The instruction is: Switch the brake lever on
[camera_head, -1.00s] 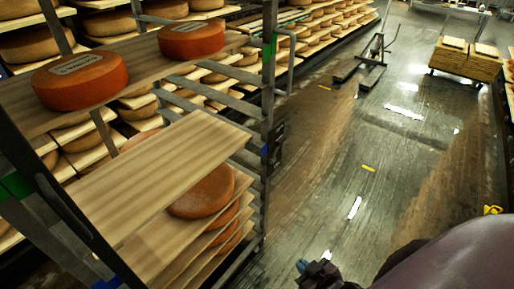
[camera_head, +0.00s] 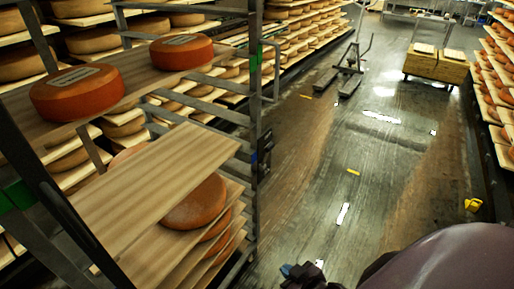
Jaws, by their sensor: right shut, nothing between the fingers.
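A metal rack (camera_head: 255,110) with cheese boards stands at the left. A dark fitting (camera_head: 265,152) sits on its right-hand post; I cannot tell whether it is the brake lever. No lever is clearly recognisable in view. My right gripper (camera_head: 300,274) is at the bottom edge, dark, small and partly cut off, shut and empty. It is over the floor, to the right of the rack and apart from it. My left gripper is not in view.
Two orange cheese wheels, one at the front (camera_head: 76,98) and one behind (camera_head: 181,55), lie on the rack's upper board. A pallet jack (camera_head: 352,62) and stacked boxes (camera_head: 436,66) stand far back. The wet aisle floor (camera_head: 350,150) is mostly clear.

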